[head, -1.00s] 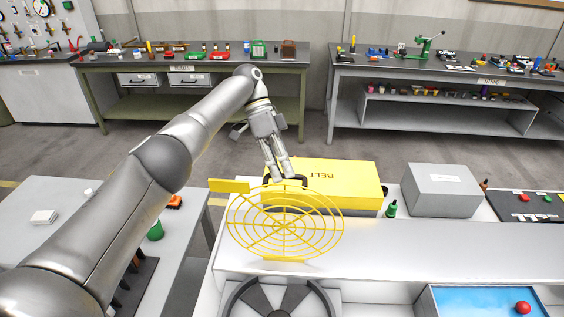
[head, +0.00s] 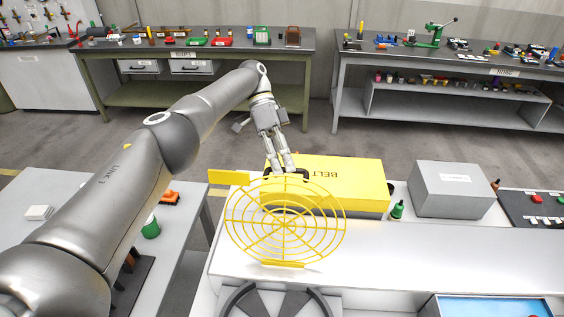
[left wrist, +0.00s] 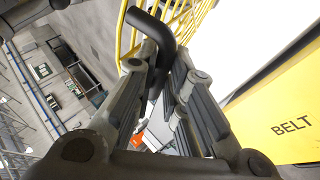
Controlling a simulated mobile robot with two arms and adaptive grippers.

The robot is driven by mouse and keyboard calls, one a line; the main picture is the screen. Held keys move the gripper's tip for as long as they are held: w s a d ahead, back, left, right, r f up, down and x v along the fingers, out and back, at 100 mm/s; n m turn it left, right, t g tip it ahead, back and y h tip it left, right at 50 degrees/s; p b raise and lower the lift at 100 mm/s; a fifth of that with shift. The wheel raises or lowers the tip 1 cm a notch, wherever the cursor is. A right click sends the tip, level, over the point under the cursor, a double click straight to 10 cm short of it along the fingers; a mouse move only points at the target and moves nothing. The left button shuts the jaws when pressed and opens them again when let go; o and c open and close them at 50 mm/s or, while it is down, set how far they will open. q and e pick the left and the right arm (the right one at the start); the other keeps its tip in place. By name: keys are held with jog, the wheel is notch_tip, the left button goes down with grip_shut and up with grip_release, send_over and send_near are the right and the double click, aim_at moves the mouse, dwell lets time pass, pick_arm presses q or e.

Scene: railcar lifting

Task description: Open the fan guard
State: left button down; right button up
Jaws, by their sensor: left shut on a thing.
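The fan guard (head: 285,222) is a yellow round wire grille, standing raised at the far edge of the dark fan (head: 275,300) at the bottom of the head view. A black handle (head: 297,172) sits at the guard's top edge. My left gripper (head: 280,168) is shut on this handle. In the left wrist view, the black bent handle (left wrist: 152,30) lies between the fingers (left wrist: 163,65), with the guard's yellow wires (left wrist: 180,15) beyond. The fan is cut off by the lower frame edge. My right gripper is not in view.
A yellow box marked BELT (head: 345,185) stands close behind the guard. A grey box (head: 452,188) and a small green bottle (head: 397,210) stand to its right. The white top (head: 420,255) right of the guard is clear. A side table (head: 60,230) stands at left.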

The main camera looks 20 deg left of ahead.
pick_arm(q)
jog(key=shift+s+f, duration=0.15)
jog(key=shift+f, duration=0.4)
jog(key=c, duration=1.6)
grip_release()
jog(key=shift+o, duration=0.6)
jog(key=shift+w, duration=0.25)
notch_tip(320, 180, up, 10)
jog(key=shift+r, duration=0.1)
jog(key=shift+s, duration=0.15)
